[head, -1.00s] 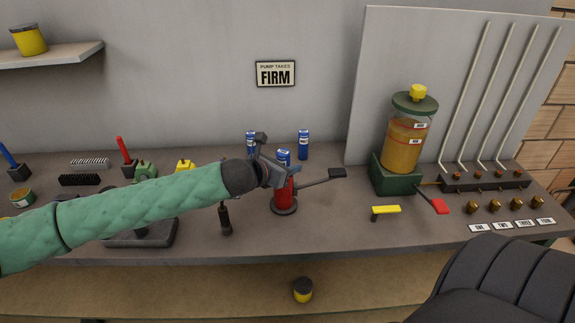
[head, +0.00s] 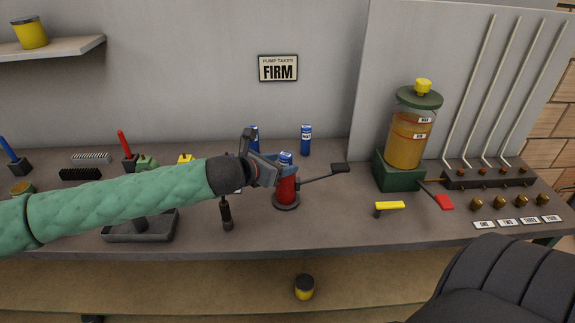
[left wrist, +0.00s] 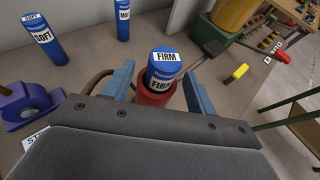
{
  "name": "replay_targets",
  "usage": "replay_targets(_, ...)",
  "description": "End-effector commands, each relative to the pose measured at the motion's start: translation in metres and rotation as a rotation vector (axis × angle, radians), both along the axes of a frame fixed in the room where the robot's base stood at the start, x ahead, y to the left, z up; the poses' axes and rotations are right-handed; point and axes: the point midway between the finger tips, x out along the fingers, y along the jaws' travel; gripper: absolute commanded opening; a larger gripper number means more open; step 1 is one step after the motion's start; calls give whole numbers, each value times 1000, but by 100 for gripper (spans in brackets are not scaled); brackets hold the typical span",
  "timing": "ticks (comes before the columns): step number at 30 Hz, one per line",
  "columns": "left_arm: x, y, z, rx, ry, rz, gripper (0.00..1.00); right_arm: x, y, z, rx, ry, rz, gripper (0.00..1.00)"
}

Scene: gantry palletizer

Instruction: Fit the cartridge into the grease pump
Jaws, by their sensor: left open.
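The blue cartridge marked FIRM (head: 286,158) stands upright in the top of the red grease pump (head: 287,190), its upper part showing. In the left wrist view the cartridge (left wrist: 165,62) rises from the red pump barrel (left wrist: 153,97). My left gripper (head: 277,168) is open at the pump's left. In the wrist view its fingers lie on either side of the cartridge and barrel, with gaps between. How deep the cartridge sits is hidden inside the barrel. The pump's lever (head: 322,175) sticks out to the right. My right gripper is not in view.
A sign (head: 278,68) reads "PUMP TAKES FIRM". A SOFT cartridge (left wrist: 45,40) and another blue cartridge (head: 305,140) stand behind the pump. A green-based oil reservoir (head: 398,172) and yellow-handled tool (head: 389,206) are right. A dark-handled tool (head: 227,213) stands in front.

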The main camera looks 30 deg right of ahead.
Motion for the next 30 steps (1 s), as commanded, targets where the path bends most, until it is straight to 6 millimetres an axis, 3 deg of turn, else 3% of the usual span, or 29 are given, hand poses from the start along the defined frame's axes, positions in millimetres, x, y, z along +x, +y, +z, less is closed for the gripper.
replay_targets(9,-7,30,13,-1,0,0,57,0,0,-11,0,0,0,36)
replay_targets(30,-8,32,14,-1,0,0,57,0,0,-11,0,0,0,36)
